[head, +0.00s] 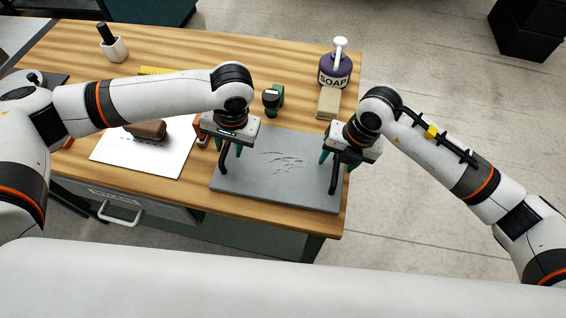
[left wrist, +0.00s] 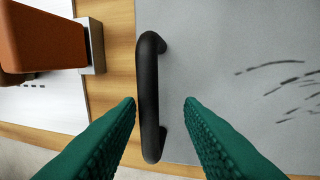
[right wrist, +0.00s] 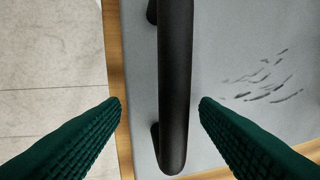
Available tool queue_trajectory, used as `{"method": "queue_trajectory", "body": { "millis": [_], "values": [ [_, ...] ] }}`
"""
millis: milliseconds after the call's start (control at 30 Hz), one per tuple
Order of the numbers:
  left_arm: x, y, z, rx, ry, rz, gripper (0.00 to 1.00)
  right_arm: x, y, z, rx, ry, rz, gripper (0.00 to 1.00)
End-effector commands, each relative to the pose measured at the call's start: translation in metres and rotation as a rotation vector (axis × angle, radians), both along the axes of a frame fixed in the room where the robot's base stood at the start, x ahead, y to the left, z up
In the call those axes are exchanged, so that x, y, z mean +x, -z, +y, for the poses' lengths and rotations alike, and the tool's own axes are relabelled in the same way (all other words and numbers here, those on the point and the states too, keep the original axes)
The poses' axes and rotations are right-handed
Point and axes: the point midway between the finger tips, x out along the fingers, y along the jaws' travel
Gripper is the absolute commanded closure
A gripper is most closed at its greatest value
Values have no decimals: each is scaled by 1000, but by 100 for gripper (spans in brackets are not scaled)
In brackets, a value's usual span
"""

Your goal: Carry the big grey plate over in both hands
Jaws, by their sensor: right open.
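The big grey plate (head: 275,180) lies flat on the wooden table near its front right corner, with dark marks on its face. It has a black handle at each side. My left gripper (head: 231,150) is above the left handle (head: 223,178); in the left wrist view its green fingers (left wrist: 160,103) are open, one on each side of the left handle (left wrist: 149,95). My right gripper (head: 338,158) is above the right handle (head: 334,178); in the right wrist view its green fingers (right wrist: 160,103) are open, on both sides of the right handle (right wrist: 174,80). Whether fingers touch the handles is unclear.
Behind the plate stand a soap bottle (head: 335,70), a tan block (head: 328,103) and a dark green object (head: 272,99). A white cup (head: 113,48) is far left.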

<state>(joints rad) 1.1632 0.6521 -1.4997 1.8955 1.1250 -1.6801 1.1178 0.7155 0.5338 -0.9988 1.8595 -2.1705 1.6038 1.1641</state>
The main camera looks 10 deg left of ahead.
Motion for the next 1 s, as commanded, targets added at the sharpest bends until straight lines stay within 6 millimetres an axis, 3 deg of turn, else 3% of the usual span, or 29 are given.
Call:
{"method": "queue_trajectory", "body": {
  "millis": [500, 767, 1000],
  "values": [
    [-3, -96, -20, -4, 4, -2, 66, 0, 1, -1, -4, 1, 2, 44],
    [-4, -113, -23, -3, 4, 1, 66, 0, -4, -2, -4, 1, 0, 44],
    [-4, -113, -23, -3, 4, 1, 66, 0, -45, -11, -3, 2, -3, 44]
  ]
}}
